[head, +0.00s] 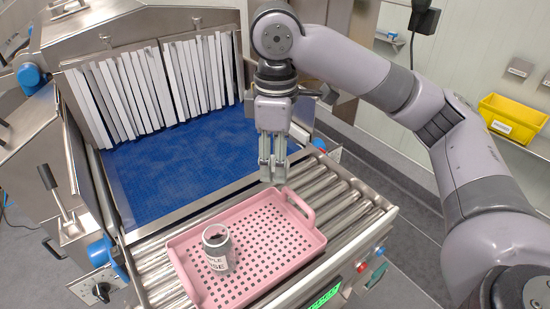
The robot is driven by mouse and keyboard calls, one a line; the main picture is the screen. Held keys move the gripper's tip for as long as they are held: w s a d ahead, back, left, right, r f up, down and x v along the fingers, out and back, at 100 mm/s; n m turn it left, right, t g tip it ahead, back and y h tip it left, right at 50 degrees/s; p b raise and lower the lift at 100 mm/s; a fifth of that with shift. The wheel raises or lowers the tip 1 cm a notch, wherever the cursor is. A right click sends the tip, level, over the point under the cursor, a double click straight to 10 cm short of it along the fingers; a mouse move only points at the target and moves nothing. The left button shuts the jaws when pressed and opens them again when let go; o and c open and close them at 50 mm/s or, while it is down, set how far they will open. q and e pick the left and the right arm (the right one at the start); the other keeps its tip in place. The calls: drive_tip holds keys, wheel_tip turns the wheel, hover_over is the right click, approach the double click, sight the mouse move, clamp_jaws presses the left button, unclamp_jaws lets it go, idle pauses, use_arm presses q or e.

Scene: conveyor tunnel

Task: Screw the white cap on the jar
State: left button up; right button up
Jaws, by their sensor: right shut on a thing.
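The jar (218,254) stands upright in the pink perforated tray (285,252), left of its middle. It is grey with a pale lettered label, and its open mouth shows a dark inside. My right gripper (272,178) hangs fingers down above and behind the tray's far edge, right of the jar and apart from it. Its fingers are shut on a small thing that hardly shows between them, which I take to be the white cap. No cap shows elsewhere. My left gripper is not in view.
The tray lies on a roller conveyor (352,200). Behind it a blue belt (165,175) runs under white strip curtains (150,85) into a steel tunnel. A control panel (352,278) lines the front right edge. A yellow bin (513,117) sits at far right.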

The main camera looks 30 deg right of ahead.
drive_tip(key=s+a+f+m+b, duration=0.1)
drive_tip(key=f+m, duration=0.2)
drive_tip(key=f, duration=0.2)
drive_tip(key=s+f+m+b, duration=0.1)
drive_tip(key=f+m+b, duration=0.1)
drive_tip(key=f, duration=0.3)
drive_tip(key=a+f+m+b, duration=0.1)
drive_tip(key=f+m+b, duration=0.1)
drive_tip(key=f+m, duration=0.2)
drive_tip(key=shift+s+a+f+m, duration=0.3)
drive_tip(key=shift+s+f+m, duration=0.1)
drive_tip(key=shift+f, duration=0.05)
drive_tip(key=shift+s+a+f+m, duration=0.1)
drive_tip(key=shift+s+f+m, duration=0.05)
drive_tip(key=shift+f+m, duration=0.25)
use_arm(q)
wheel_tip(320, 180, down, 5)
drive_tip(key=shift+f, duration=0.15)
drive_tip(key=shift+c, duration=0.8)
use_arm(e)
drive_tip(key=shift+r, duration=0.1)
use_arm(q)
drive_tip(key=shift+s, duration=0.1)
